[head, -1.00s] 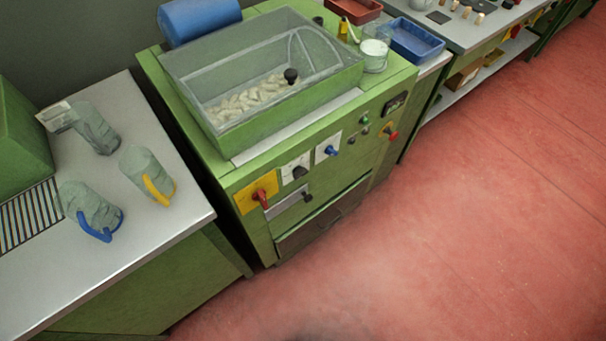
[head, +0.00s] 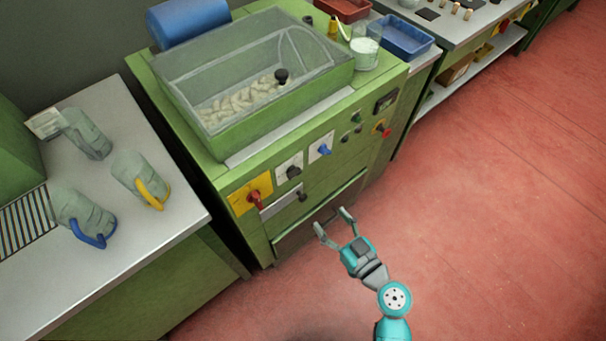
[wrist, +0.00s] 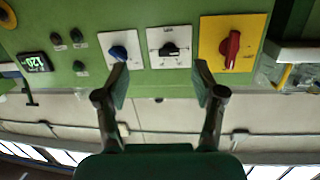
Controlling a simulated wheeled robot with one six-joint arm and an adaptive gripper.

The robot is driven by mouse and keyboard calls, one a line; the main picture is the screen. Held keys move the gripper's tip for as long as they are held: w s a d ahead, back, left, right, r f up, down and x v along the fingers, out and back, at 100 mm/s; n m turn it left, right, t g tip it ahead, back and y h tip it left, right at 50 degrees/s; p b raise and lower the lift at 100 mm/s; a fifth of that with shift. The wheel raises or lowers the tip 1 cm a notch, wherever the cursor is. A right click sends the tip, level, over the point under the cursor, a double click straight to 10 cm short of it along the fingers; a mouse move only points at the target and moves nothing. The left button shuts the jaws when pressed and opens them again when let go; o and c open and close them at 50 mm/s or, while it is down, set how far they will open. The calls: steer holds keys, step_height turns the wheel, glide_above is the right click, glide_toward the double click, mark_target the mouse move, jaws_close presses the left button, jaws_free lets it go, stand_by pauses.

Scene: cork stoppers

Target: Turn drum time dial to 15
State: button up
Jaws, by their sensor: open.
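The green drum machine's front panel carries a black knob (head: 294,171) on a white plate and a blue knob (head: 323,149) on another white plate. I cannot read which one is the drum time dial. In the wrist view the black knob (wrist: 170,49) lies beyond and between my fingertips, its pointer roughly sideways, and the blue knob (wrist: 119,52) is close to the left finger. My gripper (head: 331,220) is open and empty, in front of the panel's lower part. It also shows in the wrist view (wrist: 161,80), apart from the black knob.
A red switch (head: 255,198) on a yellow plate sits left of the knobs. Small buttons (head: 351,127) and a display (head: 386,101) are to the right. A clear-lidded tub (head: 240,95) tops the machine.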

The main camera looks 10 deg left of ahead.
mark_target(296, 175)
steer(key=w+a+r, duration=0.1)
steer(key=w+a, duration=0.2)
steer(key=w+a+r+n+y, duration=0.1)
steer(key=w+a, duration=0.2)
steer(key=a, duration=0.1)
steer(key=w+a+r+n+y, duration=0.1)
steer(key=w+a, duration=0.2)
steer(key=a, duration=0.1)
steer(key=shift+w+r+g, duration=0.2)
steer(key=shift+g, duration=0.2)
steer(key=c, duration=1.1)
steer(key=shift+c, duration=0.2)
